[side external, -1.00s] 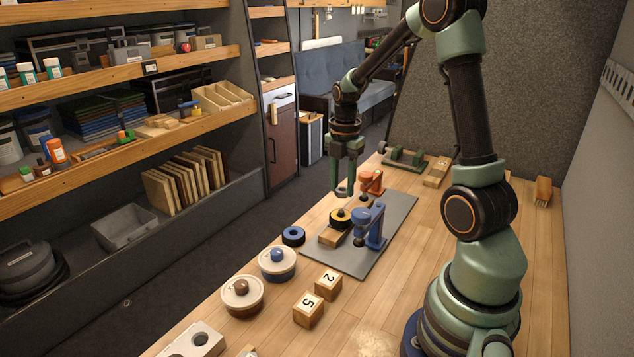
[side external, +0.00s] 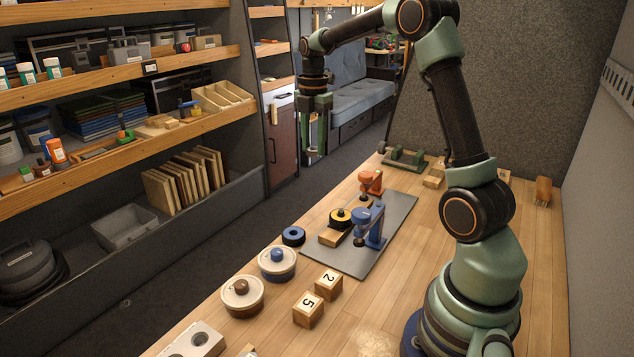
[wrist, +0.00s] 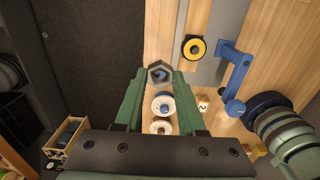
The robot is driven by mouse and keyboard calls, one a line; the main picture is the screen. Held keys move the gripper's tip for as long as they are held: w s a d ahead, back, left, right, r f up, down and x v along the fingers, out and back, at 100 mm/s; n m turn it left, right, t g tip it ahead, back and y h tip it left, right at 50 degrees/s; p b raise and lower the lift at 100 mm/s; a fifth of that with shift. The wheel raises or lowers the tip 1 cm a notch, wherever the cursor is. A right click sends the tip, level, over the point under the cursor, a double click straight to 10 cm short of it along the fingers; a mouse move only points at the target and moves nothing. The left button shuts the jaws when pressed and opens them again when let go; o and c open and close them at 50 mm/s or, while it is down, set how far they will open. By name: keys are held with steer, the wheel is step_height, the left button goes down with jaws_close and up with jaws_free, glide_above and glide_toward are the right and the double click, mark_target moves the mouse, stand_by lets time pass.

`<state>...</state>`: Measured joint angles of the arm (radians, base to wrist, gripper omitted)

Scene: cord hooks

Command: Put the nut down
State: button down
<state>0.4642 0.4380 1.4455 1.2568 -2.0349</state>
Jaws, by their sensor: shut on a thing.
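A grey hexagonal nut (wrist: 151,71) sits between the fingertips of my gripper (wrist: 160,76) in the wrist view. My gripper is shut on it, and the nut's hole faces the camera with something blue showing through. In the side view my gripper (side external: 316,150) is raised, pointing down, left of the bench's long edge in the picture. The wooden bench (side external: 420,280) carries a grey mat (side external: 395,215) and a blue-black ring (side external: 293,236).
A blue clamp (side external: 375,225), an orange clamp (side external: 371,182) and a yellow-black ring (side external: 340,215) on a wooden block stand on the mat. Two lidded pots (side external: 277,262) (side external: 242,297) and numbered blocks (side external: 328,283) (side external: 308,309) are nearer. Bare bench lies right of them.

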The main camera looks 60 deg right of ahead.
mark_target(313, 222)
step_height(313, 222, down, 20)
steer(key=shift+r, duration=0.15)
stand_by(0.4)
steer(key=c, duration=0.8)
jaws_free()
